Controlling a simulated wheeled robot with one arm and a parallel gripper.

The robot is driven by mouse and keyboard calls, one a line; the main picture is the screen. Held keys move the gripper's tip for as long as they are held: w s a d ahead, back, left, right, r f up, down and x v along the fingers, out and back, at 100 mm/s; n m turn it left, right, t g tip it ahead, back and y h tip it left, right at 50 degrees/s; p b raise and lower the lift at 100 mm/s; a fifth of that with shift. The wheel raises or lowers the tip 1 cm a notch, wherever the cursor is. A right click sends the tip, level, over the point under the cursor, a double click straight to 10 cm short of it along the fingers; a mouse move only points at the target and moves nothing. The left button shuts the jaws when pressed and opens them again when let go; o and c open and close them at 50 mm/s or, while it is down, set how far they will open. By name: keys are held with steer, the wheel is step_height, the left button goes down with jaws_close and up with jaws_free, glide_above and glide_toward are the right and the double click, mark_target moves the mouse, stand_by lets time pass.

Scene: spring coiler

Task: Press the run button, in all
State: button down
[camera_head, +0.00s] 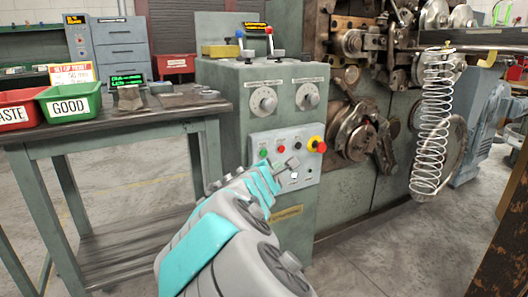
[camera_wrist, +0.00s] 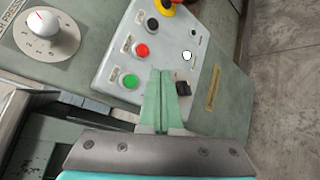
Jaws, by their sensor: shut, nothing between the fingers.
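A grey control panel (camera_head: 308,174) on the machine's cabinet carries a row of buttons. The green button (camera_head: 263,153) is at the row's left end, with the red button (camera_head: 281,149) beside it. In the wrist view the green button (camera_wrist: 130,81) and red button (camera_wrist: 142,50) are both uncovered; their labels are too small to read. My gripper (camera_wrist: 161,72) is shut and empty, its pale green fingers together in front of the panel. The tips appear beside the green and red buttons, not over either; whether they touch the panel cannot be told.
A red emergency stop on yellow (camera_head: 317,144) is at the panel's right. A black switch (camera_wrist: 183,88) and white lamp (camera_wrist: 187,56) lie close to my fingers. Two dials (camera_head: 264,100) are above the panel. A workbench (camera_head: 100,128) stands left; a coiled spring (camera_head: 432,120) hangs right.

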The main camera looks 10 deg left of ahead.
mark_target(264, 153)
steer(key=shift+w+a+p, duration=0.45)
steer(key=shift+w+a, duration=0.1)
steer(key=shift+w, duration=0.25)
steer(key=shift+w+a+p, duration=0.45)
steer(key=shift+w+a, duration=0.15)
steer(key=shift+w, duration=0.2)
steer(key=shift+w+a+p, duration=0.45)
steer(key=shift+w+a, duration=0.1)
steer(key=shift+w, duration=0.25)
steer(key=shift+w+r, duration=0.1)
steer(key=shift+w, duration=0.05)
steer(key=shift+w+a, duration=0.15)
